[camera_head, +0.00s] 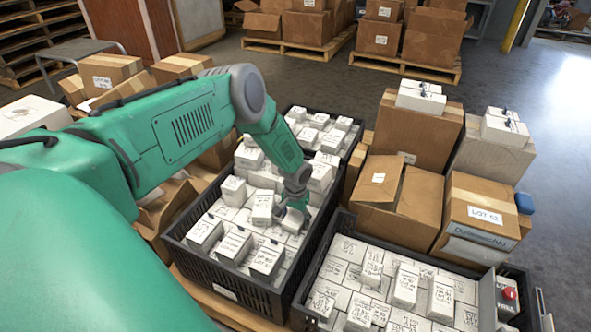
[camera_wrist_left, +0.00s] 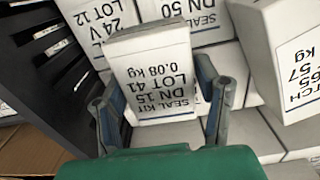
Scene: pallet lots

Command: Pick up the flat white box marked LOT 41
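The white box marked LOT 41 (camera_wrist_left: 155,82) shows in the left wrist view, its label upside down, reading SEAL KIT DN 15, 0.08 kg. My left gripper (camera_wrist_left: 163,112) has one finger on each side of this box, and I see narrow gaps between fingers and box. In the head view my left gripper (camera_head: 294,203) reaches down among white boxes in the left black crate (camera_head: 215,277). I cannot tell there which box is LOT 41, as the gripper partly covers that spot. My right gripper is not in view.
Other white boxes stand close around, including a tilted one (camera_wrist_left: 285,50) at right. The crate wall (camera_wrist_left: 45,70) is near on the left. A second black crate (camera_head: 345,220) is at right. Cardboard boxes (camera_head: 418,128) stand behind it. Grey floor (camera_head: 350,85) is clear farther back.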

